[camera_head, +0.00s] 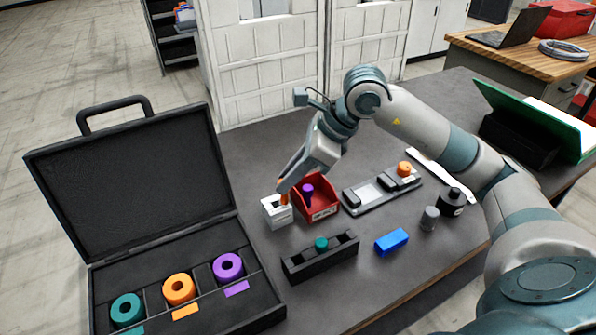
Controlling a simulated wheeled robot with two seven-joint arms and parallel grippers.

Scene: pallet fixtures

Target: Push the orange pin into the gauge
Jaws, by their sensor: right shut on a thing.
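My right gripper (284,188) reaches in from the right and points down, shut on the orange pin (284,199). Only a small part of the pin shows between the fingers and the top of a small white block (277,214), which looks like the gauge. The pin is at the block's top; I cannot tell whether it is in a hole or just above it. My left gripper is not in view.
A red bin (319,208) with a purple pin (308,193) stands right beside the block. A black holder (320,261) with a teal pin, a blue block (391,241) and a grey fixture (371,196) are nearby. An open black case (238,214) with coloured rings lies left.

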